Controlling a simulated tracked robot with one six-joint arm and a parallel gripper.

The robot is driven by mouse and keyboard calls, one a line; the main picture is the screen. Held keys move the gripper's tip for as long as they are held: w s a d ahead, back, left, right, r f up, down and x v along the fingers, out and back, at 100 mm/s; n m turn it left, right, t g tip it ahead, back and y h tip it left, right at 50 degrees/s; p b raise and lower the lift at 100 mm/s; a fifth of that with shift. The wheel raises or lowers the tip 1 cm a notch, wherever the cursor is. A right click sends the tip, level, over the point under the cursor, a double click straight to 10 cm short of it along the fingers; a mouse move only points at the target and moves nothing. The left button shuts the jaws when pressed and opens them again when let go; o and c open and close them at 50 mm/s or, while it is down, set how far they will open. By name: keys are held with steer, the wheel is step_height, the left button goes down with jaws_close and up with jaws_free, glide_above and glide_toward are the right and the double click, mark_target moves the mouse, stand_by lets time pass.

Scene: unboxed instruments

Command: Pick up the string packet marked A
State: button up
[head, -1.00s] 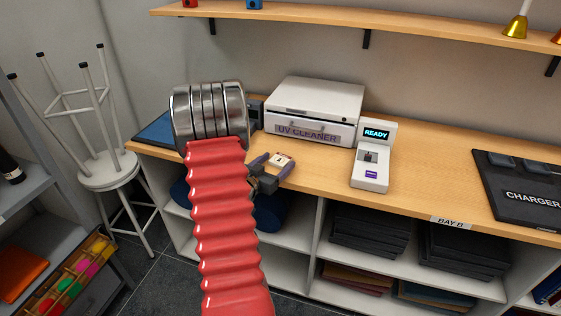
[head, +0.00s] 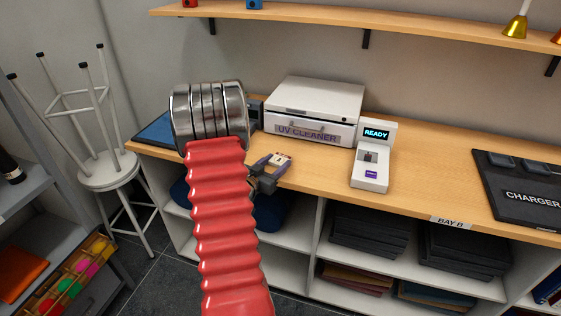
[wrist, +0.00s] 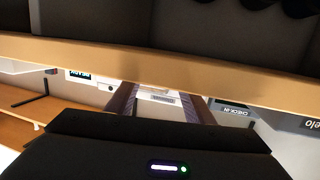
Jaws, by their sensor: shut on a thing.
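My gripper (head: 273,166) is at the front edge of the bench, left of centre in the head view. Its two purple-grey fingers are shut on a small pale packet (head: 281,158) with dark and reddish marks. The packet also shows between the fingers in the wrist view (wrist: 159,97), with a barcode-like print on it. Its letter is too small to read. I cannot tell whether the packet still touches the bench top.
The wooden bench (head: 320,178) has a white UV cleaner (head: 315,105) behind the gripper. A white reader marked READY (head: 371,165) stands to the right, and a black charger (head: 520,190) farther right. A blue mat (head: 156,130) lies left. Bench top between reader and charger is clear.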

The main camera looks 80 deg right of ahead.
mark_target(276, 163)
steer(key=shift+c, duration=0.2)
step_height(276, 163, up, 10)
stand_by(0.7)
stand_by(0.5)
